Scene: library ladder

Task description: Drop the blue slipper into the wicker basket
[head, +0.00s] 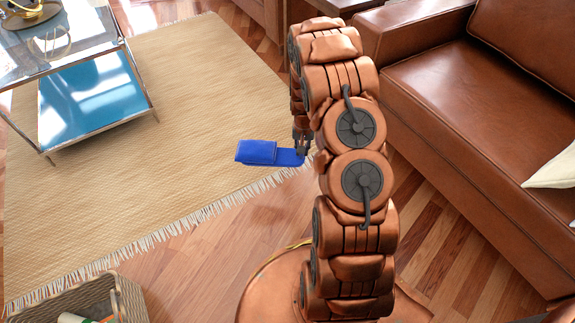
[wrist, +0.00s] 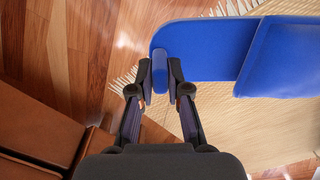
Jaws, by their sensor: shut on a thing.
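The blue slipper (head: 262,152) is near the fringed edge of the beige rug, with its strap toward the left. My gripper (head: 301,147) is at its right end, partly hidden by my arm. In the wrist view my gripper (wrist: 160,75) is shut on the edge of the sole of the blue slipper (wrist: 205,50), one finger on each side. I cannot tell whether the slipper is lifted clear of the rug. The wicker basket (head: 88,298) stands at the bottom left of the head view, cut off by the frame, with rolled or flat items inside.
A glass and metal side table (head: 95,85) with a blue lower shelf stands on the rug (head: 190,75) at the upper left. A brown leather sofa (head: 480,100) is close on the right. The wooden floor (head: 195,265) between basket and arm is clear.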

